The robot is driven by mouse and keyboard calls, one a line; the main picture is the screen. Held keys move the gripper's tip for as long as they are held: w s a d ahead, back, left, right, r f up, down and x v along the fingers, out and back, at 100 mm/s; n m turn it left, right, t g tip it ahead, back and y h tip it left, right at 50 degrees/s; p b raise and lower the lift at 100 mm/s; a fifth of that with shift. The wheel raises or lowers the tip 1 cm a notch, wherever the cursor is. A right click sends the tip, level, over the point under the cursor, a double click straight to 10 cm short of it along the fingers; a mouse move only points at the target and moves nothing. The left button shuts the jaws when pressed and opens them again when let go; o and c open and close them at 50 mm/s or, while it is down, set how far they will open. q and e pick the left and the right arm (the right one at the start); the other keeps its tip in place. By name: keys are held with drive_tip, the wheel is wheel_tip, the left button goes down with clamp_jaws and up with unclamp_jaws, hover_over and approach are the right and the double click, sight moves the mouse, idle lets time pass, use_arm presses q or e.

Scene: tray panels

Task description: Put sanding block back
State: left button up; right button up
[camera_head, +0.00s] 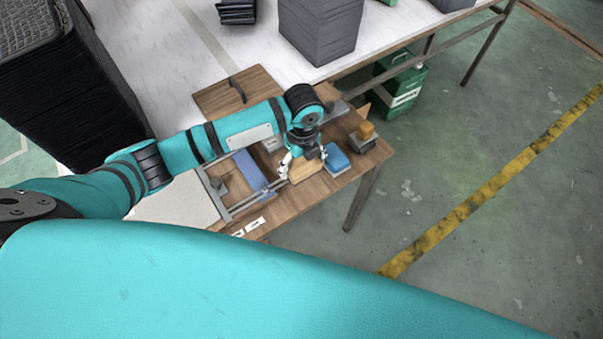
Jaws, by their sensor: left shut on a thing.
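My left gripper (304,160) is low over the wooden table, its pale fingers shut around a tan block (307,173), which looks like the sanding block. The fingers and wrist hide part of the block, and I cannot tell whether it touches the table. A blue block (337,161) lies just right of the gripper. A grey block with an orange top (366,131) stands farther right near the table's edge. My right gripper is not in view.
A metal-framed fixture with a blue panel (249,171) lies left of the gripper on the wooden table (316,187). White labels (248,228) lie at the near edge. A green can (403,85) stands beyond the table.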

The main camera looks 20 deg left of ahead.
sight(302, 161)
use_arm(q)
wheel_tip(302, 161, down, 5)
drive_tip(key=shift+f+p, duration=0.15)
drive_tip(key=shift+p, duration=0.15)
drive_tip(key=shift+f, duration=0.4)
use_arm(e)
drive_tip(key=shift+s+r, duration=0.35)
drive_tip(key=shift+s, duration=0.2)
use_arm(q)
drive_tip(key=shift+f, duration=0.1)
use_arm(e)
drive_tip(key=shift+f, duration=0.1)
use_arm(q)
drive_tip(key=o, duration=1)
drive_tip(key=shift+o, duration=0.2)
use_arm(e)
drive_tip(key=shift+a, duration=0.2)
use_arm(q)
drive_tip(key=shift+r, duration=0.25)
wheel_tip(302, 161, up, 11)
drive_tip(key=shift+w+d+r+b, duration=0.1)
drive_tip(key=shift+w+b, duration=0.05)
drive_tip(key=shift+b, duration=0.35)
drive_tip(key=shift+r, duration=0.3)
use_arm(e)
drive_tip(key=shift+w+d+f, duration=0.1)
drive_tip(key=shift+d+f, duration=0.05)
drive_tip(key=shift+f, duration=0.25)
